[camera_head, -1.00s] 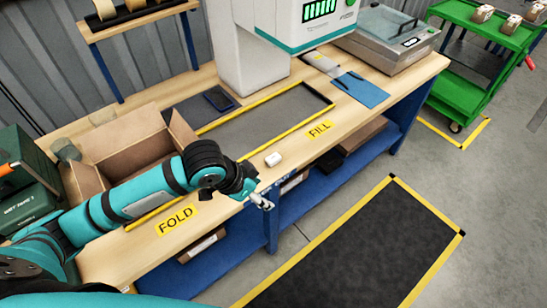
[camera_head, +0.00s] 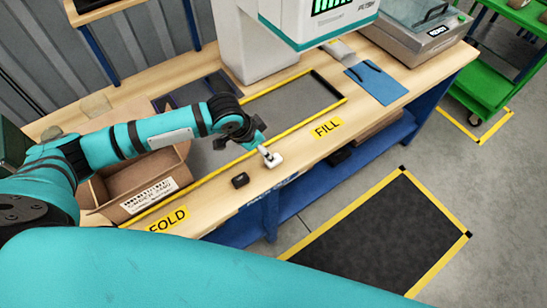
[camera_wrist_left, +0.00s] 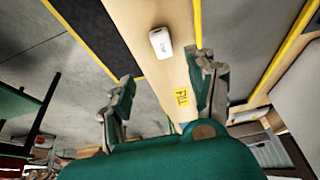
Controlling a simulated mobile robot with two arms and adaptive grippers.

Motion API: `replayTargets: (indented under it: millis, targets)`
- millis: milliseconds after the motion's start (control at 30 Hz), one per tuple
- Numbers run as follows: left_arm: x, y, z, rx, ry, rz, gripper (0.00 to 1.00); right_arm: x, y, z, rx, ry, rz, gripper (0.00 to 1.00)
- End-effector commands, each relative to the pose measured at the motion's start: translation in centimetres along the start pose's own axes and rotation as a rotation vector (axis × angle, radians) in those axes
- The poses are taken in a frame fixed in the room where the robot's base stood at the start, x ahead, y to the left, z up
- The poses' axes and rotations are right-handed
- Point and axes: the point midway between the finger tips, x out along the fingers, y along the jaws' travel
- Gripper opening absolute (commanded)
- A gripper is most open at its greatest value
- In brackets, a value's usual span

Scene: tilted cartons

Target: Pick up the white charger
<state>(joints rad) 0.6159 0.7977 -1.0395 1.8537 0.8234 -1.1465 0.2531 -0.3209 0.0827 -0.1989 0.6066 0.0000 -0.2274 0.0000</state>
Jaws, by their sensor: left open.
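The white charger (camera_head: 275,160) lies on the wooden bench top near its front edge, between the FOLD and FILL labels. It also shows in the left wrist view (camera_wrist_left: 160,42), beyond the fingertips and between their lines. My left gripper (camera_head: 265,152) is close to the charger in the head view and partly overlaps it. In the left wrist view my left gripper (camera_wrist_left: 166,75) has its two fingers spread wide with nothing between them. Whether a finger touches the charger cannot be told. My right gripper is not in view.
A small black object (camera_head: 240,180) lies left of the charger. An open carton (camera_head: 155,188) stands at the left behind FOLD. A yellow-edged grey mat (camera_head: 290,105) lies behind the charger, with a blue folder (camera_head: 376,82) further right. Bench wood around FILL is clear.

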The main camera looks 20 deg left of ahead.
Motion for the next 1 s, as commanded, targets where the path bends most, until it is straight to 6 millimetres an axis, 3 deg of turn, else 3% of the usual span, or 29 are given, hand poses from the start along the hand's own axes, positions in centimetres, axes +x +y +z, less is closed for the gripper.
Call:
replayTargets:
  millis: [133,333,467,733,1000]
  targets:
    - [2.8,0.0,-0.1,-0.001,-0.001,0.000,0.58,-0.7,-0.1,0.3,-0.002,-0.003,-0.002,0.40]
    - [4.7,0.0,-0.1,0.001,0.001,0.000,0.58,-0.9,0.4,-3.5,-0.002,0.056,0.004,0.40]
    - [5.5,-0.1,0.1,0.000,-0.002,0.000,0.58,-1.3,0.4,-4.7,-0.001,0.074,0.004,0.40]
    - [9.3,-0.3,0.3,-0.001,0.000,0.001,0.58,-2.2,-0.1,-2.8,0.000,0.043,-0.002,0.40]
    - [10.1,-0.4,0.4,0.001,0.001,-0.001,0.58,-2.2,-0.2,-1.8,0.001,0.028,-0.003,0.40]
